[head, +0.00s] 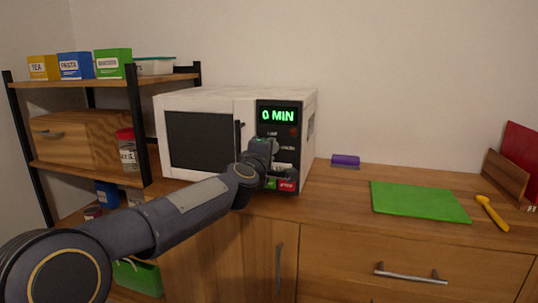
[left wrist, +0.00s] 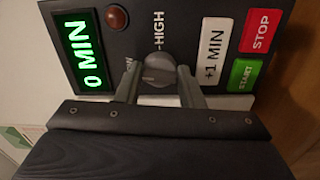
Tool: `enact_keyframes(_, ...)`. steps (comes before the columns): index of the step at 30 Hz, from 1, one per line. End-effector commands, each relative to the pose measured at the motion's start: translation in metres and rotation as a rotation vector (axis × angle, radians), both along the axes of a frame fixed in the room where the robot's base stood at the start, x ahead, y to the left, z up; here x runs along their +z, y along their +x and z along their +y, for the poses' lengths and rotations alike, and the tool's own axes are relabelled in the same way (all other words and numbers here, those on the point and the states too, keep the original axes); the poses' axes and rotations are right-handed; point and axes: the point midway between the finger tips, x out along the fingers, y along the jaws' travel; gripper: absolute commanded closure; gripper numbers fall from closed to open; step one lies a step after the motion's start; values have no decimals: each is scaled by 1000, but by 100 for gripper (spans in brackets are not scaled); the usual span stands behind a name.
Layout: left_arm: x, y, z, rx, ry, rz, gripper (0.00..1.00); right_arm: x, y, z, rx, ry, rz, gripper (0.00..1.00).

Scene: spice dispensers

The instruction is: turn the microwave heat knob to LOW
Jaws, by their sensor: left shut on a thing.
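The white microwave (head: 205,105) stands on the wooden counter. Its dark control panel (left wrist: 185,20) has a green display (left wrist: 85,48) reading 0 MIN. The grey heat knob (left wrist: 158,70) sits between the two fingers of my left gripper (left wrist: 157,76), which is shut on it. The HIGH label (left wrist: 158,30) shows above the knob in the left wrist view; another label beside the left finger is partly covered. I cannot tell the knob's exact setting. In the head view my left gripper (head: 266,152) is at the panel and hides the knob. My right gripper is not in view.
A red STOP button (left wrist: 261,30), a green START button (left wrist: 243,74) and a white +1 MIN button (left wrist: 213,52) are close to the fingers. A shelf (head: 75,82) stands left of the microwave. A purple item (head: 345,161) and a green board (head: 420,201) lie to the right.

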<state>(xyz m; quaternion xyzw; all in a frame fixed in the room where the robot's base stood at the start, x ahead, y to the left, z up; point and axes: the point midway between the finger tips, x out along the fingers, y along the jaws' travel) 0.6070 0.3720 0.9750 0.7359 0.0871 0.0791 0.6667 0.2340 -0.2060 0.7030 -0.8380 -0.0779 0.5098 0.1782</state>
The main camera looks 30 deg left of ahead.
Motion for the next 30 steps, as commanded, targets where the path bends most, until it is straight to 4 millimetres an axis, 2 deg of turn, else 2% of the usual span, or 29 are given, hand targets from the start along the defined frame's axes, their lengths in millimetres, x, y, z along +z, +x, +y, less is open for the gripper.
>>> enact_keyframes(9, -1, 0, 0, -1, -98, -21, 88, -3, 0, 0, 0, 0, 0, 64)
enact_keyframes(24, -1, 0, 0, -1, -114, -24, 88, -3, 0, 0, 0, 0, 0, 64)
enact_keyframes(25, -1, 0, 0, 0, -114, -24, 62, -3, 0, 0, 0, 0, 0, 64)
enact_keyframes(29, -1, 0, 0, 0, -112, -25, 45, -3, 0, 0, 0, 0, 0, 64)
enact_keyframes(30, -1, 0, 0, 0, -112, -25, 44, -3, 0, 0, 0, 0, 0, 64)
